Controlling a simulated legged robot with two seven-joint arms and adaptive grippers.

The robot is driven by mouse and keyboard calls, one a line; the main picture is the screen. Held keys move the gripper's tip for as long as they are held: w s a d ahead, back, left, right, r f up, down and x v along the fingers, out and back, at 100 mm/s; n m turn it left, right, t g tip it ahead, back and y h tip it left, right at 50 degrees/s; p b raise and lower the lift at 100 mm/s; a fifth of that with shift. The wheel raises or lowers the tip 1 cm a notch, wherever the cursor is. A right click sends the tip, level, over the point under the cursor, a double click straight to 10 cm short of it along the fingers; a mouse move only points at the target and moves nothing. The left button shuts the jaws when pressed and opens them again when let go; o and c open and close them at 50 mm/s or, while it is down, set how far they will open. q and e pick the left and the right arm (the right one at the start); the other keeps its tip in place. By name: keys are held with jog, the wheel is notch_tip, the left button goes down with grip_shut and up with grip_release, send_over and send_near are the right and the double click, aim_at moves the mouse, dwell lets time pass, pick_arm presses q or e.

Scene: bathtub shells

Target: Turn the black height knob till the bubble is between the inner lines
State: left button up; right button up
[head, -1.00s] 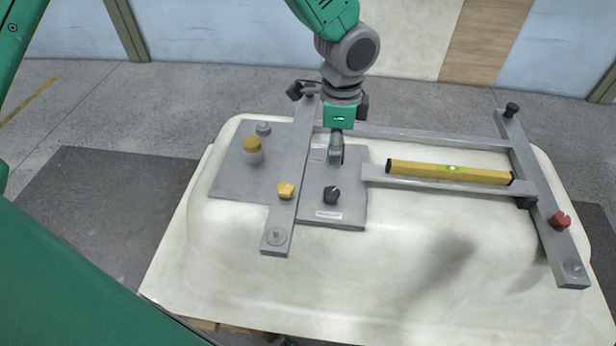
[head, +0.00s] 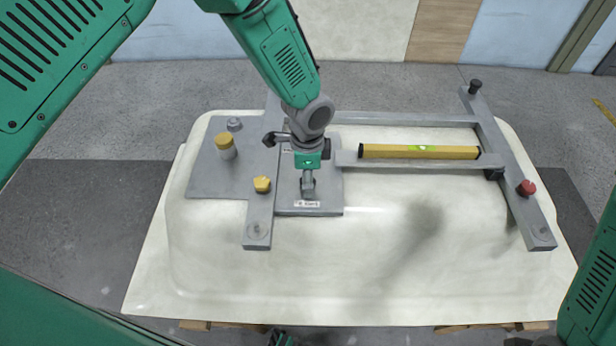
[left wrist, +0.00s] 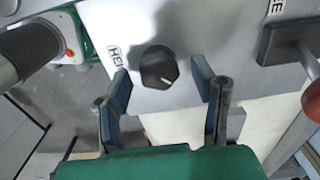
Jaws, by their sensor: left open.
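The black height knob (left wrist: 158,67) has a white pointer mark and sits on a grey plate beside a label reading "HEI" in the left wrist view. My left gripper (left wrist: 161,80) is open, its blue-padded fingers on either side of the knob with gaps showing. In the head view my left gripper (head: 308,187) points down over the front of the plate and hides the knob. The yellow spirit level (head: 450,152) lies on the frame's crossbar, with a green vial (head: 421,148). The bubble is too small to place against the lines.
A yellow knob (head: 262,184) stands close left of my gripper. A yellow-capped cylinder (head: 225,146) is farther left. A red knob (head: 526,188) and a black knob (head: 475,86) are on the right bar. The pale tub shell (head: 350,275) is clear in front.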

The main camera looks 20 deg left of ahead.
pick_arm(q)
jog(key=shift+f, duration=0.3)
jog(key=c, duration=1.1)
jog(key=shift+n, duration=1.6)
jog(key=shift+c, duration=0.2)
jog(key=o, duration=1.1)
jog(key=shift+o, duration=0.2)
notch_tip(320, 180, up, 12)
